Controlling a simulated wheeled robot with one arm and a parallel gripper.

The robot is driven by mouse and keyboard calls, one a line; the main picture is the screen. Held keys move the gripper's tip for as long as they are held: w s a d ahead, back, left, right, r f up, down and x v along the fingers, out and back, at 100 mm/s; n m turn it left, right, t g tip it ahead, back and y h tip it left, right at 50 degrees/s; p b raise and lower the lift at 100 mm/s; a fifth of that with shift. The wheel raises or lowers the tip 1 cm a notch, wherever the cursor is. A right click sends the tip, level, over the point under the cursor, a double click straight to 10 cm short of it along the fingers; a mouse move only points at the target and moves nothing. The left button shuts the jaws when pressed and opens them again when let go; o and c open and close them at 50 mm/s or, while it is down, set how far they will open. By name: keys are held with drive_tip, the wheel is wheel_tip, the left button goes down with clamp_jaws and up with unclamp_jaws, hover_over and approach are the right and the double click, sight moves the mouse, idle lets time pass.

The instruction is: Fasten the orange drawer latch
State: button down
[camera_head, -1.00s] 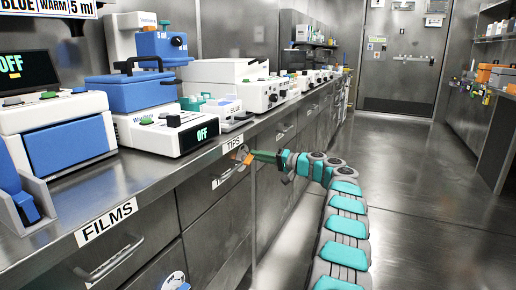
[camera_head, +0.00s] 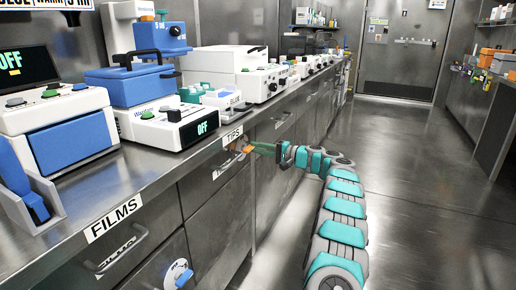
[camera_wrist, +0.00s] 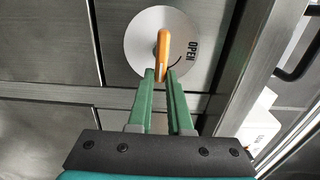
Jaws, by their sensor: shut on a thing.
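The orange latch (camera_wrist: 163,42) is a narrow handle on a round pale disc (camera_wrist: 138,40) in the wrist view. It stands nearly upright in that picture. The word OPEN is printed to its right on the disc. My gripper (camera_wrist: 161,76) has its two green fingers on either side of the latch's lower end, shut on it. In the head view the orange latch (camera_head: 247,149) shows small on the drawer front under the TIPS label (camera_head: 232,137). My gripper (camera_head: 264,148) reaches it from the right, and the fine contact is too small to see there.
The counter (camera_head: 150,190) carries several lab devices along its edge. Below the FILMS label (camera_head: 113,218) are a drawer handle (camera_head: 125,250) and another round disc (camera_head: 178,274). The aisle floor (camera_head: 420,190) to the right is clear.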

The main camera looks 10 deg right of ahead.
drive_tip(key=c, duration=0.8)
unclamp_jaws()
drive_tip(key=shift+c, duration=0.2)
drive_tip(key=shift+d, duration=0.1)
drive_tip(key=v, duration=0.7)
drive_tip(key=shift+s+d+b, duration=0.2)
drive_tip(key=shift+d+b, duration=0.05)
drive_tip(key=shift+b, duration=0.15)
